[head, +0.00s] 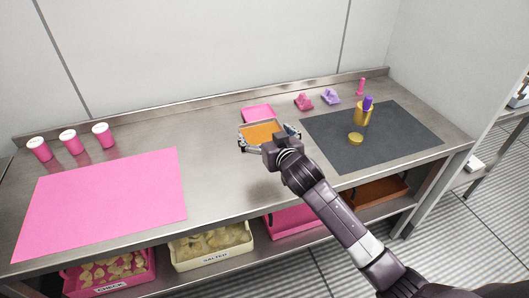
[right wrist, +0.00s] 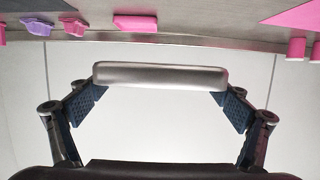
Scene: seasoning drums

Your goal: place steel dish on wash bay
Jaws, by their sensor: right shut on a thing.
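The steel dish (head: 262,133) has an orange inside and is held over the middle of the steel counter. My right gripper (head: 269,136) is shut on it. In the right wrist view the dish (right wrist: 160,75) shows edge-on as a grey bar with a finger at each end. No sign marks the wash bay. A pink mat (head: 105,200) lies at the left and a dark grey mat (head: 385,130) at the right; I cannot tell which is the bay. My left gripper is not in view.
A pink block (head: 257,112), pink clip (head: 303,101) and purple clip (head: 330,96) lie along the back. A gold cup (head: 363,114) and gold lid (head: 356,139) are on the dark mat. Pink shakers (head: 70,143) stand at back left. The pink mat is clear.

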